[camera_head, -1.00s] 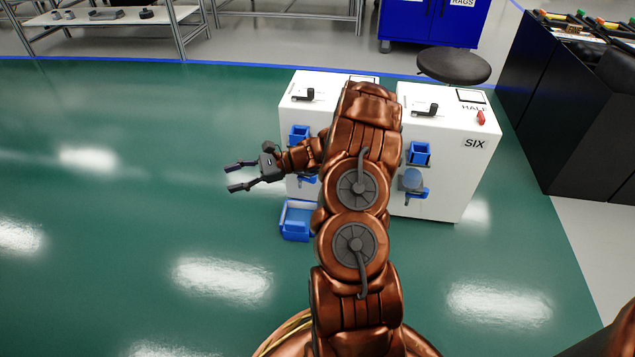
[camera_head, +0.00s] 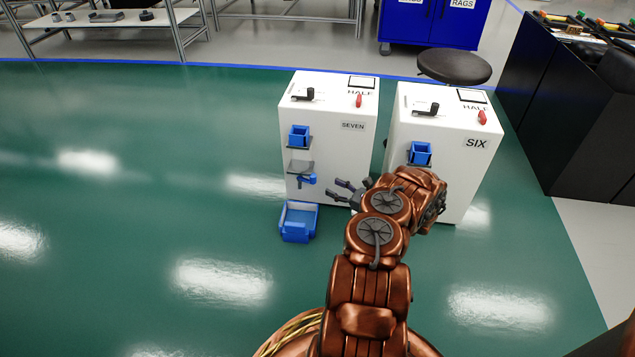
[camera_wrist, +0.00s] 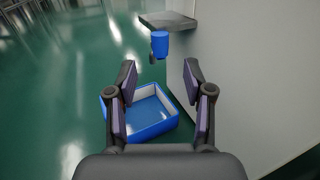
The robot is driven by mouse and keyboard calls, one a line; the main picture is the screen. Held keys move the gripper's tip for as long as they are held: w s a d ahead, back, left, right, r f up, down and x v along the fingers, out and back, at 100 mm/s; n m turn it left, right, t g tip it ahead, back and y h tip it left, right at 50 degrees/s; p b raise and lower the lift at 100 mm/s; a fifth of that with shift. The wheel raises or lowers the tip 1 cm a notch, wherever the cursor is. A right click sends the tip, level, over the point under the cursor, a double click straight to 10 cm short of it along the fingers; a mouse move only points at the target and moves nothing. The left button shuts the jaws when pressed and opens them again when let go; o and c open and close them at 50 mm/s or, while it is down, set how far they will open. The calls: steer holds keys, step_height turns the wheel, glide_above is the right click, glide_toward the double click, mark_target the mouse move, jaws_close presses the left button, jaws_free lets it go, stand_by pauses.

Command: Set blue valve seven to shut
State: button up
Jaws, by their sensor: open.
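The white cabinet labelled SEVEN (camera_head: 338,150) stands left of centre in the head view, with the word HALF on its top. On its front, a blue valve-like fitting (camera_head: 308,180) sits just under a small grey shelf (camera_head: 300,167). In the wrist view the blue fitting (camera_wrist: 160,44) hangs below the shelf (camera_wrist: 168,21), ahead of and above the fingertips, with a small dark part at its left. Its handle position is not clear. My gripper (camera_head: 334,189) is open and empty before the cabinet's lower front, right of the fitting and apart from it. Its fingers (camera_wrist: 158,75) show spread in the wrist view.
A blue open bin (camera_head: 298,222) lies on the floor below the fitting. A blue holder (camera_head: 299,136) is above the shelf. Cabinet SIX (camera_head: 440,130) stands close on the right, partly behind my arm. Green floor at left is clear.

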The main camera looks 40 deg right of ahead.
steer(key=w+a+b, duration=0.1)
steer(key=w+b, duration=0.2)
steer(key=w, duration=0.4)
steer(key=shift+w+a, duration=0.2)
steer(key=shift+c, duration=0.3)
jaws_close()
